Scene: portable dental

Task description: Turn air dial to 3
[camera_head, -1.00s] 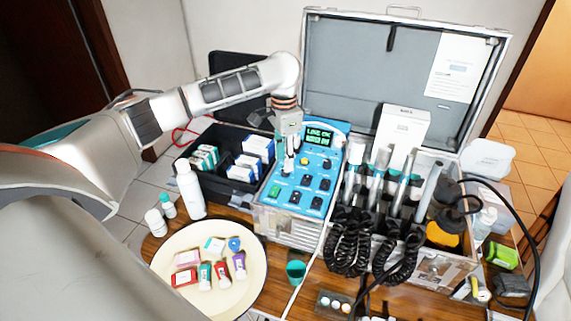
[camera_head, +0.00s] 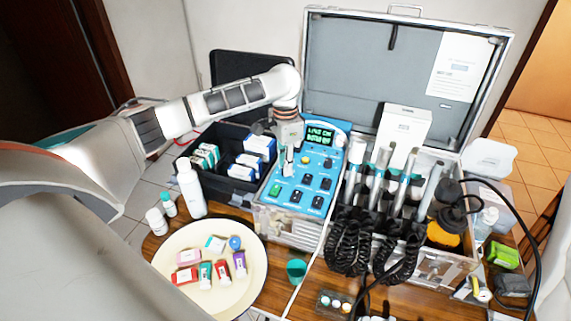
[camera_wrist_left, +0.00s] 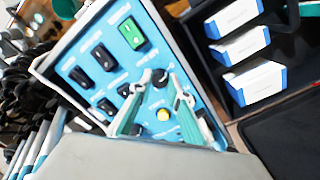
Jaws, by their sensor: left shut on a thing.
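The blue control panel (camera_head: 300,187) of the dental unit has rocker switches, small knobs and a green-lit display (camera_head: 320,135). My left gripper (camera_head: 287,168) reaches down onto the upper left part of this panel. In the left wrist view, its two green fingers (camera_wrist_left: 160,84) have their tips on either side of a black dial knob (camera_wrist_left: 160,77) and are shut on it. A yellow knob (camera_wrist_left: 164,115) lies between the fingers nearer the wrist. The dial's label and setting are too small to read. My right gripper is not in view.
A black bin (camera_head: 205,140) with boxes stands left of the panel. Handpieces (camera_head: 400,180) with coiled black hoses stand in the case on the right. The open case lid (camera_head: 345,70) rises behind. A white bottle (camera_head: 191,190) and a round tray (camera_head: 170,250) are at the front left.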

